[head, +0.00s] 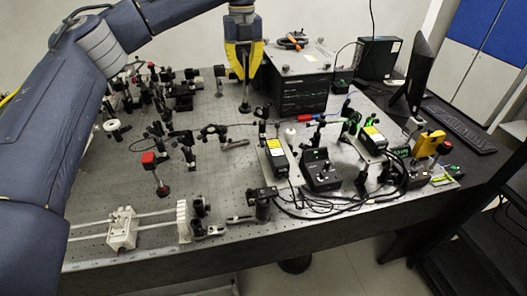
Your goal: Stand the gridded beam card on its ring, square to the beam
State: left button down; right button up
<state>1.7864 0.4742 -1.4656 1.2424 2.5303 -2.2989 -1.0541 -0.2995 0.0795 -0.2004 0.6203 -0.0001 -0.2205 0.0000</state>
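I cannot make out the gridded beam card for certain. The gripper hides the post's upper part. My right gripper is out of view.
The optical table (110,185) carries many mounts on posts, crowded at the back left. A red-topped post (149,158) stands at left. A black controller (320,170) and cables fill the right. A white rail carriage (122,230) sits at front left.

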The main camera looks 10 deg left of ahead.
aim_at(246, 102)
pick_arm(q)
notch_tip(246, 102, down, 20)
jog(key=shift+r, duration=0.15)
dwell(0.7)
jog(key=shift+a, duration=0.1)
jog(key=c, duration=2.1)
grip_release()
jog(key=o, duration=0.5)
notch_tip(246, 102, up, 12)
jog(key=shift+f, duration=0.1)
jog(key=shift+w, duration=0.1)
